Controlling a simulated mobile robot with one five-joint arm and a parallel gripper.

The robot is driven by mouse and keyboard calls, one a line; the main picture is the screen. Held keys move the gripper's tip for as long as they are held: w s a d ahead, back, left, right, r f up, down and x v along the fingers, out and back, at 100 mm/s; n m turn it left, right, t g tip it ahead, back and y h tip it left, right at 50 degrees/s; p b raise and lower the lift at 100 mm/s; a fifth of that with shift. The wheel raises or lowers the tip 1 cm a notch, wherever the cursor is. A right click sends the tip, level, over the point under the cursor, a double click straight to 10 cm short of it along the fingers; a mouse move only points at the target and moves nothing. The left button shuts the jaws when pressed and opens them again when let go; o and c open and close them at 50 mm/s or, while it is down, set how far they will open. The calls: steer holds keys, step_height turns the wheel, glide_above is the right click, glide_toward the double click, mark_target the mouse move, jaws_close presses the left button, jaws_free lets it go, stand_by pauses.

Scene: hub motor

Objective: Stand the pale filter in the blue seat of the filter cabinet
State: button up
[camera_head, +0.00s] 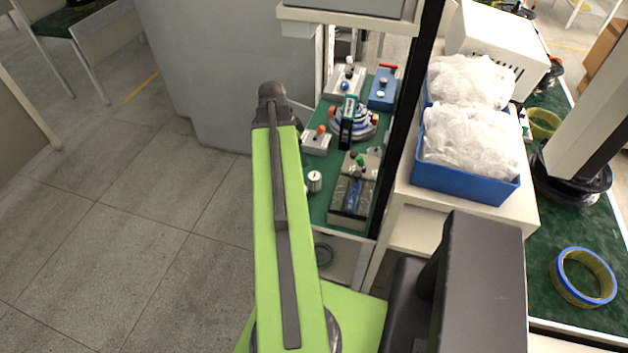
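My green arm (275,190) rises from the bottom and bends at a dark joint near the middle top. I cannot make out my gripper; its end does not show clearly. A small pale silver cylinder (315,181) stands upright on the left edge of the green-topped shelf; I cannot tell whether it is the pale filter. A grey open box (350,215) with a dark inside and a blue strip sits at the shelf's near end. A blue block (383,91) with a knob stands at the far right of the shelf. I cannot tell which is the filter cabinet's blue seat.
The green shelf (318,207) also holds several knobbed fixtures and a blue-white round part (367,126). A dark post (407,110) bounds its right side. Blue bins (462,187) of white plastic wrap stand on the right bench. Floor (130,210) at left is open.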

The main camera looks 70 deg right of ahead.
mark_target(314, 175)
steer(key=shift+m, duration=0.3)
steer(key=b+x, duration=0.3)
steer(key=x, duration=0.1)
steer(key=s+b+x, duration=0.1)
steer(key=b+x, duration=0.7)
steer(key=shift+s+d+r, duration=0.1)
steer(key=shift+s+d, duration=0.05)
steer(key=shift+d, duration=0.15)
steer(key=shift+s+f+b, duration=0.1)
steer(key=shift+f+b, duration=0.2)
steer(key=shift+b, duration=0.25)
steer(key=shift+d+r, duration=0.1)
steer(key=b+x, duration=0.5)
steer(key=shift+s, duration=0.1)
jaws_close()
steer(key=shift+r, duration=0.1)
